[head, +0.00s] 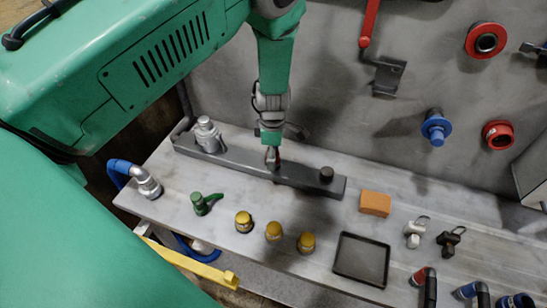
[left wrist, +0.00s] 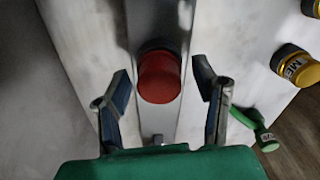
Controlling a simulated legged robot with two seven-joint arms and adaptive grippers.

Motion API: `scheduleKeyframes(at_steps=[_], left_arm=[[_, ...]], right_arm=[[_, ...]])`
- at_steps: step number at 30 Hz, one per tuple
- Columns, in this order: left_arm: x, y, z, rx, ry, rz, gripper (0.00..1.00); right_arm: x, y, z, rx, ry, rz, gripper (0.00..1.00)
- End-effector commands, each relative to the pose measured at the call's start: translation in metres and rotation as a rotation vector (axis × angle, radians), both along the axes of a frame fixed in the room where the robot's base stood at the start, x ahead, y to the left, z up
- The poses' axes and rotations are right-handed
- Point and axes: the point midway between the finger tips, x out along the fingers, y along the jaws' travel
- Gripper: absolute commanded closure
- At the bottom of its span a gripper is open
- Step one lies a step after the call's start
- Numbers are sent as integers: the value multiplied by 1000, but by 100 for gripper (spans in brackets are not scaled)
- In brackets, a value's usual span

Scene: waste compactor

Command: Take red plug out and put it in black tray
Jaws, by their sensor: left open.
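The red plug (left wrist: 160,77) sits upright in a grey bar and shows between my left fingers in the left wrist view. In the head view it is mostly hidden by my left gripper (head: 272,150), with only a bit of red (head: 277,156) showing. My left gripper is open, pointing down over the plug, with one finger on each side and a gap to it. The black tray (head: 361,260) lies flat and empty at the front of the bench, right of the bar. My right gripper is not in view.
The grey bar (head: 245,168) also carries a silver fitting (head: 208,133) and a black knob (head: 326,174). An orange block (head: 375,203) lies between bar and tray. Several yellow caps (head: 273,231) stand left of the tray. A green valve (head: 203,203) is further left.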

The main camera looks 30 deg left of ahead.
Motion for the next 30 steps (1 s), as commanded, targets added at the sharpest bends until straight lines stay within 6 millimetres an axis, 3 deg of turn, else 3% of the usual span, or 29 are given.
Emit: scheduleKeyframes(at_steps=[14,30], left_arm=[[1,2,0,-2,-2,-532,46],[1,1,0,-3,-3,-1292,46]], right_arm=[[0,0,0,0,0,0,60],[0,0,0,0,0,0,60]])
